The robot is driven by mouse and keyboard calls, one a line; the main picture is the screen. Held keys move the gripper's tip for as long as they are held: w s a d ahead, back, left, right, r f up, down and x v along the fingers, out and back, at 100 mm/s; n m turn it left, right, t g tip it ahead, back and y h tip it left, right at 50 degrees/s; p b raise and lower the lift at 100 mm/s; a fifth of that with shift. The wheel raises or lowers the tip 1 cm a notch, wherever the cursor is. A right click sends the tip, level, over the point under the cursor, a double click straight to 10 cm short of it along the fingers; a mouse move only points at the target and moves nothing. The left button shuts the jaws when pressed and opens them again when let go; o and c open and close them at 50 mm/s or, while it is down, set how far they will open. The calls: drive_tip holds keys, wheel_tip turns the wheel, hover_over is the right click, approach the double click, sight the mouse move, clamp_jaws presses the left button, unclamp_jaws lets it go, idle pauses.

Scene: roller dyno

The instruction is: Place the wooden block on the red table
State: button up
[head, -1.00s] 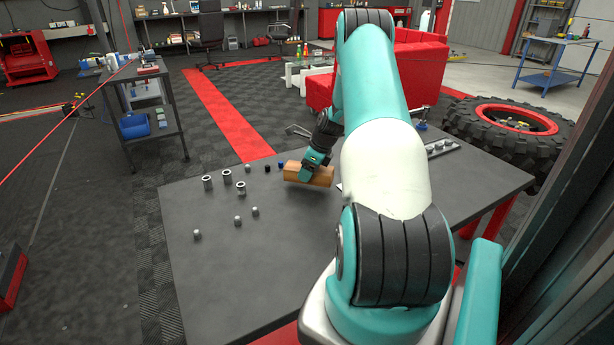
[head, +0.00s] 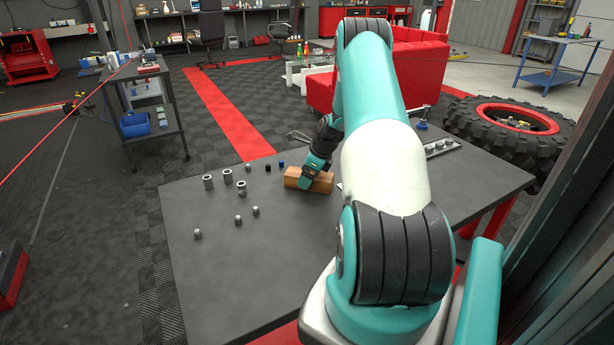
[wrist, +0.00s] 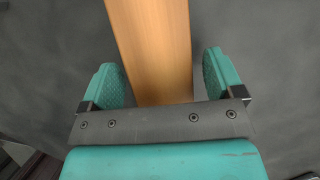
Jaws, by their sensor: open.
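The wooden block (head: 322,184) is an orange-brown bar lying on the table (head: 250,270), which has a dark grey top and red legs. My gripper (head: 304,186) is over the block's left part in the head view and hides some of it. In the wrist view the block (wrist: 155,50) runs between the two teal fingers of my gripper (wrist: 168,82). There is a gap between the block and each finger, so my gripper is open around it.
Several small metal cylinders and rings (head: 227,177) stand on the table left of the block. A dark strip with small parts (head: 440,148) lies at the table's right back. The front left of the tabletop is bare. A large tyre (head: 510,130) is beyond the right edge.

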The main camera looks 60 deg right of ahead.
drive_tip(key=b+v, duration=0.1)
drive_tip(key=v, duration=1.1)
drive_tip(key=w+a+r+n+y, duration=0.1)
drive_tip(key=w+a+r+n, duration=0.3)
drive_tip(key=a, duration=0.4)
drive_tip(key=w+a+r+n, duration=0.3)
drive_tip(key=w+a+n, duration=0.15)
drive_tip(key=a, duration=0.35)
drive_tip(key=s+a+r+n+g+y, duration=0.1)
drive_tip(key=a+r+n, duration=0.1)
drive_tip(key=a+n, duration=0.5)
drive_tip(key=s+a+r+n, duration=0.1)
drive_tip(key=a+r+n, duration=0.25)
drive_tip(key=a, duration=0.65)
drive_tip(key=s+a+r+n+g+y, duration=0.1)
drive_tip(key=s+a+r+n+g, duration=0.1)
drive_tip(key=s+a+n, duration=1.8)
drive_tip(key=shift+s+a+r+n+g, duration=0.2)
drive_tip(key=shift+a+r+n+g, duration=0.3)
drive_tip(key=shift+a, duration=0.6)
